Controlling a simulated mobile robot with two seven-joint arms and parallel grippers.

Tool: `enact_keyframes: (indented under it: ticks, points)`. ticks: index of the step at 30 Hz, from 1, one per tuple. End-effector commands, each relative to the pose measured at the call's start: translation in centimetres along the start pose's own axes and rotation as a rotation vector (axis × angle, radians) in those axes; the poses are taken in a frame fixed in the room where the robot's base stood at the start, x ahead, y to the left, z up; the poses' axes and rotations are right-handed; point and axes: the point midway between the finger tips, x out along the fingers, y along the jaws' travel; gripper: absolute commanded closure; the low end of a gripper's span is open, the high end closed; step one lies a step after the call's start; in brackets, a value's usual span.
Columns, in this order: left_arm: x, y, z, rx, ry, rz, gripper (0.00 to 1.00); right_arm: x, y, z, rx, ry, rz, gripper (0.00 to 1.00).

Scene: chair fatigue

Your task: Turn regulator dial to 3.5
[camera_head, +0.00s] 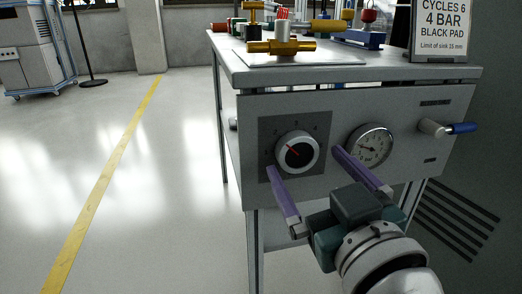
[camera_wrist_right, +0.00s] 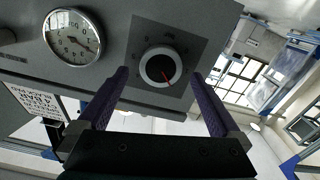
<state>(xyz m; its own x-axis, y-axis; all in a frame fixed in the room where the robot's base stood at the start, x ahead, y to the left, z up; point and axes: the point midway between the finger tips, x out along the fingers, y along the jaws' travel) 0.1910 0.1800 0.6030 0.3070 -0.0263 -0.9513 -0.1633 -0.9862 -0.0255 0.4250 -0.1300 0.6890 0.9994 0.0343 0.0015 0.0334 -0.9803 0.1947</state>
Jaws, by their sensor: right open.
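The regulator dial (camera_head: 297,151) is a round black knob with a pale rim and a red pointer, on a dark square plate on the bench's front panel. In the head view the pointer tilts to the upper left; the scale numbers are too small to read. My right gripper (camera_head: 304,161) is open, its purple fingers apart in front of the panel, one at the dial's lower left and one to its right. In the right wrist view the dial (camera_wrist_right: 160,67) shows between and beyond the fingertips, not gripped. My left gripper is not in view.
A round white pressure gauge (camera_head: 370,144) sits right of the dial, close to the right finger. A blue-tipped lever (camera_head: 447,128) sticks out further right. Brass fittings (camera_head: 281,45) and a sign (camera_head: 441,30) stand on the bench top.

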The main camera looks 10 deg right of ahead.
Motion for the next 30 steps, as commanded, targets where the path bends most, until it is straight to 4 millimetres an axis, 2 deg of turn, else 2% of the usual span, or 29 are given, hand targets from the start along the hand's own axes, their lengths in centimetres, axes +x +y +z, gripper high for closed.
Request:
enact_keyframes:
  ticks: [3,6,15,30]
  points:
    - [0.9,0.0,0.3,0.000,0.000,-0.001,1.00,1.7,0.0,0.2,0.000,0.002,0.002,0.00]
    - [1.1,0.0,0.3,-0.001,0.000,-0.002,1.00,2.4,0.0,0.1,0.001,0.000,0.001,0.00]
    - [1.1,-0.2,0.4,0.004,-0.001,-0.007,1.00,2.7,0.0,0.0,0.001,-0.001,0.000,0.00]
    - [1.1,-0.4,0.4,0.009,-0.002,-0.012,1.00,2.6,0.0,0.0,0.000,-0.001,0.000,0.55]
